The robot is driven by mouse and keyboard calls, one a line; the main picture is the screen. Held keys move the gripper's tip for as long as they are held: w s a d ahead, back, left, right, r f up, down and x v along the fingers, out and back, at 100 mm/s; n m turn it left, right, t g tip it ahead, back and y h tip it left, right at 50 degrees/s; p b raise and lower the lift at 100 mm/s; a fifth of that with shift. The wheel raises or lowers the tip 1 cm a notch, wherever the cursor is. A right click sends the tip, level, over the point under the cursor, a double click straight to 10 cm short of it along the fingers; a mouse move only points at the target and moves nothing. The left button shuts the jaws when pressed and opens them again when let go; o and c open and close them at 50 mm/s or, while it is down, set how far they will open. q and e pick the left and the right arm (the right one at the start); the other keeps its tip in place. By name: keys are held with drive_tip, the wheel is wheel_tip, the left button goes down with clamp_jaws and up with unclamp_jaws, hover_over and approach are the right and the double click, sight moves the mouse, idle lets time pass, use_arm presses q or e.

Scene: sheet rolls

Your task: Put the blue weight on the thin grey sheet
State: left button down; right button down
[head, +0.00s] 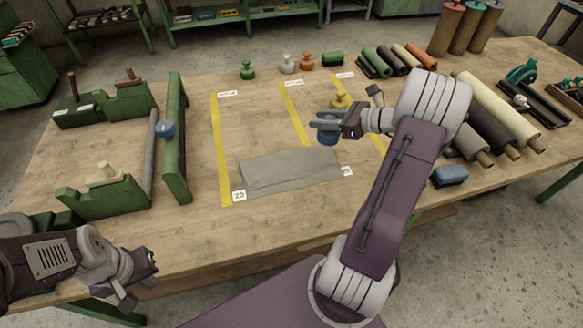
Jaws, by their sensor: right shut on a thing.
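The thin grey sheet (285,172) lies slightly rumpled on the near middle of the table, across the lower ends of the yellow strips. My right gripper (325,124) is shut on the blue weight (328,138) and holds it by its top, just behind the right part of the sheet's far edge. The fingers hide part of the weight's top. Whether the weight touches the table is hard to tell. My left gripper (146,272) is at the table's near left edge, apart from the sheet; its jaw opening is unclear.
A yellow weight (341,101) stands behind my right gripper. Green (247,70), white (287,64) and orange (307,62) weights stand at the back. A green roller frame (175,140) is left of the sheet. Rolls (497,107) and a blue block (450,175) lie right.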

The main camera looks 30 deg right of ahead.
drive_tip(key=a+f+b, duration=0.1)
drive_tip(key=a+f, duration=0.2)
drive_tip(key=w+a+f+b, duration=0.1)
drive_tip(key=a+f, duration=0.2)
drive_tip(key=a, duration=0.1)
drive_tip(key=w+a+f, duration=0.1)
drive_tip(key=a+f, duration=0.3)
drive_tip(key=shift+w+a+b, duration=0.25)
drive_tip(key=shift+b, duration=0.15)
drive_tip(key=shift+f, duration=0.5)
